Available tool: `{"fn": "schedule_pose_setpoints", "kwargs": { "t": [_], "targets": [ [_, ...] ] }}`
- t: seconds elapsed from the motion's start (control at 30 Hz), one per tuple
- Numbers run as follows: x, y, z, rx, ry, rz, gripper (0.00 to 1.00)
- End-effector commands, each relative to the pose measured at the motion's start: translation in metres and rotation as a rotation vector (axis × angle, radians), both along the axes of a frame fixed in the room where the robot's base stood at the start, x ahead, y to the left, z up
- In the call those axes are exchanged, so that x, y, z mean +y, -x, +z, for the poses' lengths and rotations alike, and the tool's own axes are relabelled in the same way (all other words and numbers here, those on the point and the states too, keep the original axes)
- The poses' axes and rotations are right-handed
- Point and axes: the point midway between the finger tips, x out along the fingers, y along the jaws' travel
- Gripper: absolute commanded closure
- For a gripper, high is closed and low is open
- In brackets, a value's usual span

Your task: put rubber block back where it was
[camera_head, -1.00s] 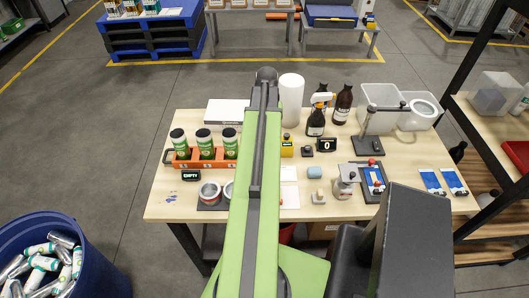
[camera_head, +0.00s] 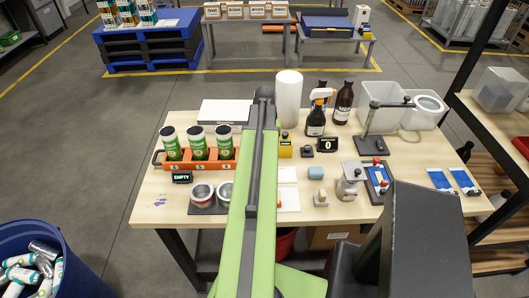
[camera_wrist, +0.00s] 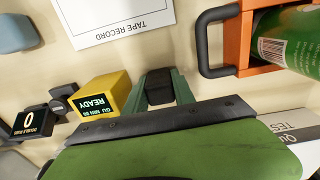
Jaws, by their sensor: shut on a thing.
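My gripper (camera_wrist: 158,90) shows in the wrist view, its green fingers shut on a small black block (camera_wrist: 158,84) that looks like the rubber block. It is over the table between a yellow box reading READY (camera_wrist: 101,96) and the orange can rack (camera_wrist: 232,45). How high the block is, or whether it touches the table, I cannot tell. In the head view my arm hides the gripper and the held block. A separate blue-grey block (camera_head: 316,173) lies on the table right of my arm; it shows at the top left corner of the wrist view (camera_wrist: 14,33).
The orange rack (camera_head: 195,166) holds green cans left of my arm. A white TAPE RECORD sheet (camera_wrist: 118,18) lies flat close by. Bottles (camera_head: 316,122), a white roll (camera_head: 288,98) and a small stand (camera_head: 371,143) crowd the back and right. A blue bin (camera_head: 80,282) stands front left.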

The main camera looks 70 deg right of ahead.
Motion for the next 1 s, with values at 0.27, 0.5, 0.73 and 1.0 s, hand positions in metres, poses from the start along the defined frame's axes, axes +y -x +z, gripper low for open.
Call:
{"fn": "schedule_pose_setpoints", "kwargs": {
  "t": [0.27,0.5,0.73,1.0],
  "targets": [
    [0.000,0.000,-0.003,0.000,0.000,0.000,0.54],
    [0.000,0.000,-0.003,0.000,0.000,-0.001,0.48],
    [0.000,0.001,0.005,0.000,0.000,-0.001,0.48],
    [0.000,0.001,0.052,0.000,0.000,-0.001,0.48]
  ]
}}
